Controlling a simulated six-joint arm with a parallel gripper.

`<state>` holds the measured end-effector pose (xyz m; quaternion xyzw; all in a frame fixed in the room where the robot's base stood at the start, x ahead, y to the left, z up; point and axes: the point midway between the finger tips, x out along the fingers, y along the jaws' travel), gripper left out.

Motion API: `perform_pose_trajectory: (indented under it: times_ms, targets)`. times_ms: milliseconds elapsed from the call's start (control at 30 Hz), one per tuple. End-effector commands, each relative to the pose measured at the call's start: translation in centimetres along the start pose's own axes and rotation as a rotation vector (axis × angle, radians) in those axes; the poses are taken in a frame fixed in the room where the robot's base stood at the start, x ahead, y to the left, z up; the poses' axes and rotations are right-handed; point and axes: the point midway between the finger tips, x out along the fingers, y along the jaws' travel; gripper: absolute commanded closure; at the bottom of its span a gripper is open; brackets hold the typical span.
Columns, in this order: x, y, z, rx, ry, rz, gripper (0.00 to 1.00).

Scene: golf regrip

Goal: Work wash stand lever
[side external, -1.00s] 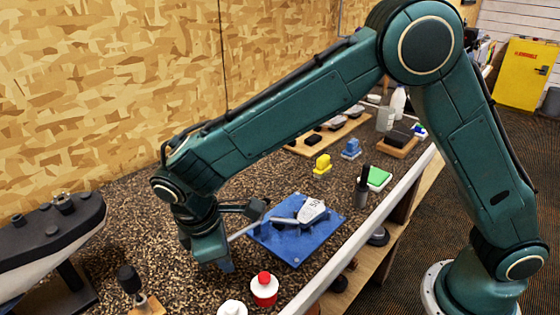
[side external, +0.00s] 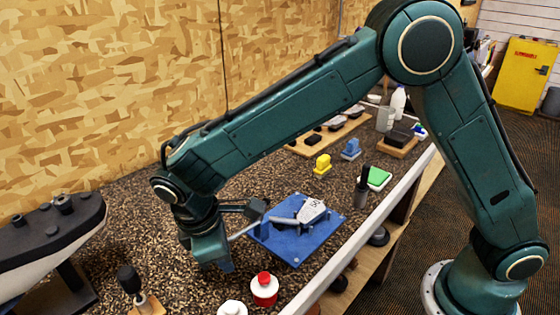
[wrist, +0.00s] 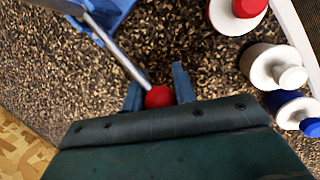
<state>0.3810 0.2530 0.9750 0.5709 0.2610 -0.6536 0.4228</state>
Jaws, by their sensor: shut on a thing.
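The wash stand has a blue base plate (side external: 290,250) on the speckled bench, with a pale piece marked 50 (side external: 314,208) on top. Its lever is a grey metal rod (side external: 246,229) reaching left from the stand to my gripper (side external: 222,262). In the wrist view the rod (wrist: 118,55) ends in a red knob (wrist: 159,97). The knob sits between the two fingers of my gripper (wrist: 158,92), which is shut on it. In the side view my gripper hides the knob. A corner of the blue base (wrist: 112,14) shows at the top of the wrist view.
A red-capped white bottle (side external: 264,290) and another white bottle (side external: 232,308) stand near my gripper. A blue-capped bottle (wrist: 290,108) shows in the wrist view. Yellow (side external: 322,164) and blue blocks (side external: 351,149) lie beyond.

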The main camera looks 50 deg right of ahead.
Motion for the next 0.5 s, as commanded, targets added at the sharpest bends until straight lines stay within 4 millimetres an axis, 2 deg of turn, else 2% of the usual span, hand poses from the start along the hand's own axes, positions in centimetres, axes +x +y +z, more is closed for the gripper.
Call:
perform_pose_trajectory:
  times_ms: [33, 367, 400, 500]
  targets:
    - [0.38, 0.40, 0.59, 0.019, -0.017, -0.001, 1.00]
    - [0.36, 0.40, 0.60, 0.019, -0.017, -0.002, 1.00]
    - [0.36, 0.40, 0.60, 0.019, -0.017, -0.002, 0.71]
    - [0.32, 0.37, 0.54, 0.017, -0.015, -0.001, 0.51]
